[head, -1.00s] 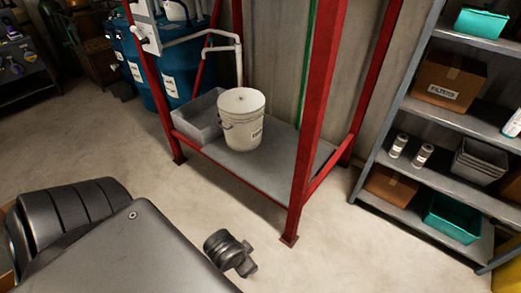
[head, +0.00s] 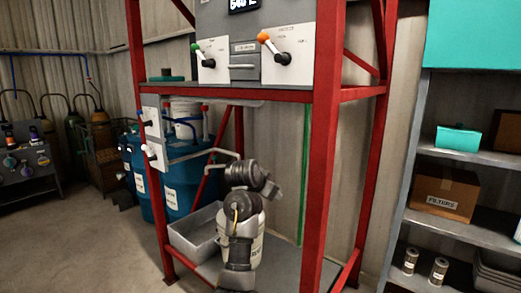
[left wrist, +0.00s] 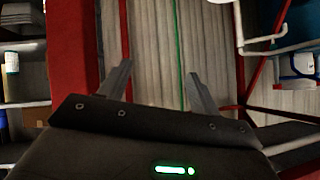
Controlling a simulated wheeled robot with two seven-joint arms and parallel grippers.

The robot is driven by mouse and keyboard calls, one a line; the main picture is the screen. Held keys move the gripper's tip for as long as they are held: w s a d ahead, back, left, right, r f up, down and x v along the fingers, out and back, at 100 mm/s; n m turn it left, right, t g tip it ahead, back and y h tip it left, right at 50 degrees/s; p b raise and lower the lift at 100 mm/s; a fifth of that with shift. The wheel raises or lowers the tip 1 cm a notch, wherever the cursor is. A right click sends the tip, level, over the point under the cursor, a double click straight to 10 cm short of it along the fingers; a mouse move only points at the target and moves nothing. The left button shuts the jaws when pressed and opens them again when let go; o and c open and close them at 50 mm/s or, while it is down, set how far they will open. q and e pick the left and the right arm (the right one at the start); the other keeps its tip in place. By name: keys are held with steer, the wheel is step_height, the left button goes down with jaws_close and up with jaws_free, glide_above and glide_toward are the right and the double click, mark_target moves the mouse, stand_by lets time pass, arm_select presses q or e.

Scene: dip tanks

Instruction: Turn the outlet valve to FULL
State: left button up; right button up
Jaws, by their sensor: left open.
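Two white valve plates sit on the rack's front, one with a green-tipped lever (head: 200,50) and one with an orange-tipped lever (head: 268,40). Two more white plates are on the rack's left side: an upper one with a blue-tipped lever (head: 141,114) and a lower one with a pale-tipped lever (head: 146,149). Their lettering is too small to read, so I cannot tell which is the outlet valve. My left gripper (left wrist: 158,88) is open and empty in the left wrist view, fingers apart, touching no lever. My right gripper is not in view.
Red rack posts (head: 318,170) and a crossbar (head: 230,93) frame the area. A white pipe (head: 205,154) runs towards a white bucket (head: 257,235), partly hidden behind an arm of mine. A grey bin (head: 190,240), blue drums (head: 180,190) and a right-hand shelf (head: 455,223) stand nearby.

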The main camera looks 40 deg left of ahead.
arm_select(q)
steer(key=a+r+t+h, duration=0.1)
steer(key=a+r+t, duration=0.15)
steer(key=r, duration=0.95)
steer(key=a+r+t, duration=0.1)
steer(key=a+r, duration=0.2)
steer(key=r, duration=0.8)
steer(key=m+t+h, duration=0.3)
steer(key=t+h, duration=0.1)
steer(key=h, duration=0.1)
glide_toward(259, 39)
steer(key=w+p, duration=0.2)
steer(key=w, duration=0.1)
steer(key=w+d+p, duration=0.1)
steer(key=w+p, duration=0.1)
steer(key=w+d+r+p, duration=0.1)
steer(key=w+p, duration=0.1)
steer(key=w, duration=0.1)
steer(key=shift+w, duration=0.35)
steer(key=shift+w+d+f+p, duration=0.1)
steer(key=shift+w+f+p, duration=0.15)
steer(key=shift+w, duration=0.3)
steer(key=shift+d, duration=0.1)
steer(key=c, duration=1.3)
steer(key=o, duration=1.1)
steer(key=shift+o, duration=1)
